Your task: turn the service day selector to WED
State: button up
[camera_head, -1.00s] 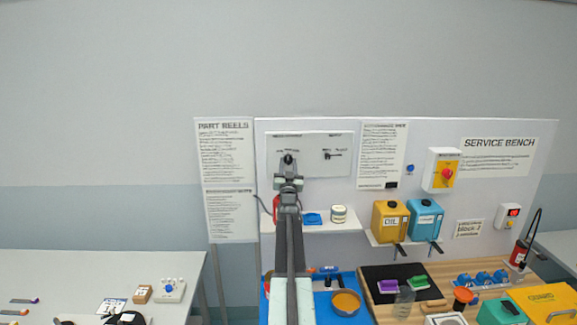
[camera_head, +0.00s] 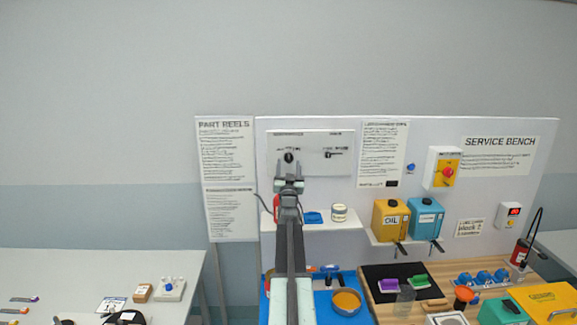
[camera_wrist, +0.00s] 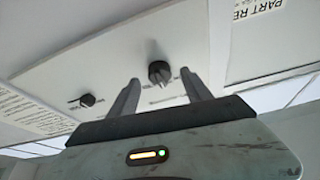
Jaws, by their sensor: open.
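A white panel (camera_head: 312,170) on the back board carries two black knobs. The left knob (camera_head: 289,156) shows just above my gripper (camera_head: 288,182) in the head view. The right knob (camera_head: 333,154) has a horizontal pointer. Which one is the service day selector cannot be read; the lettering is too small. In the wrist view, the nearer knob (camera_wrist: 160,73) lies between the tips of my gripper (camera_wrist: 160,80), whose fingers are spread with nothing between them that I can see held. The other knob (camera_wrist: 87,100) is to the left. Contact with the knob cannot be told.
Below the panel, a shelf (camera_head: 345,226) holds a jar (camera_head: 339,212) and a blue item (camera_head: 313,218). Yellow (camera_head: 390,220) and blue (camera_head: 426,218) cans stand to the right. A blue tray (camera_head: 318,305) lies below. The wall above is clear.

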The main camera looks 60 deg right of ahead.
jog(key=b+v, duration=0.1)
jog(key=v, duration=0.4)
jog(key=shift+s+a+f+b, duration=0.2)
jog(key=shift+a+b, duration=0.1)
jog(key=shift+b, duration=0.05)
